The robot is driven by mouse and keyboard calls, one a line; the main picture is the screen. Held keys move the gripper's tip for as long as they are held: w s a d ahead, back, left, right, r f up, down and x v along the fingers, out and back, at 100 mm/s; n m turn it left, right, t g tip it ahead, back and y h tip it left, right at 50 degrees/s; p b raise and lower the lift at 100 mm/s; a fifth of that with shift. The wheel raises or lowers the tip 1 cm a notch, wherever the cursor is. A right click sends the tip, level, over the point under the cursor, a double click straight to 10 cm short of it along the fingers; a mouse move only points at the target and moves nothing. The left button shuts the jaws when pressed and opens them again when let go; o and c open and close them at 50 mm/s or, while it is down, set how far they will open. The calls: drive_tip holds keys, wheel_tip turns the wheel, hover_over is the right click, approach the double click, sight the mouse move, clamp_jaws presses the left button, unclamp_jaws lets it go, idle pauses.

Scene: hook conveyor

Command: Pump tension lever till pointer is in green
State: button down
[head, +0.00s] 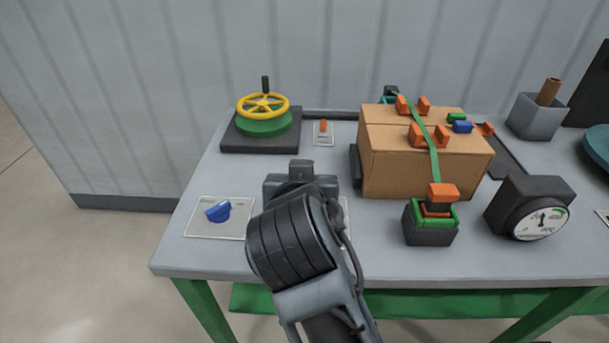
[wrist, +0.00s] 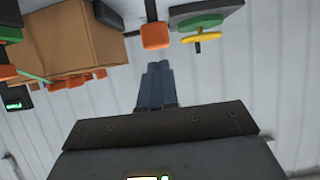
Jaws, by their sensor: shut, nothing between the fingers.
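The tension lever, an orange-capped handle (head: 442,194), stands on a dark base with green sides (head: 430,226) at the front right of the box. A green strap (head: 433,155) runs from it over the box. The gauge (head: 540,222) is to its right; its small pointer looks about upright, left of the green arc at the upper right of the dial. My gripper (head: 301,168) is left of the box, apart from the lever, with its fingers mostly hidden in the head view. In the wrist view its fingers (wrist: 156,85) are shut and empty.
The cardboard box (head: 400,165) carries orange corner pieces. A yellow handwheel (head: 263,104) stands at the back left, a blue knob (head: 218,211) at the front left. A small orange switch (head: 323,126) is between wheel and box. A grey cup (head: 536,117) is at the back right.

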drive_tip(key=v, duration=0.6)
drive_tip(key=shift+b, duration=0.35)
idle(1.3)
drive_tip(key=s+f+t+b, duration=0.5)
drive_tip(key=s+f+b, duration=0.3)
drive_tip(key=b, duration=0.3)
drive_tip(key=shift+s+a+b, duration=0.15)
drive_tip(key=shift+a+b, duration=0.1)
drive_tip(key=shift+b, duration=0.05)
drive_tip(key=w+p, duration=0.2)
drive_tip(key=w, duration=1.2)
drive_tip(key=shift+d, duration=0.3)
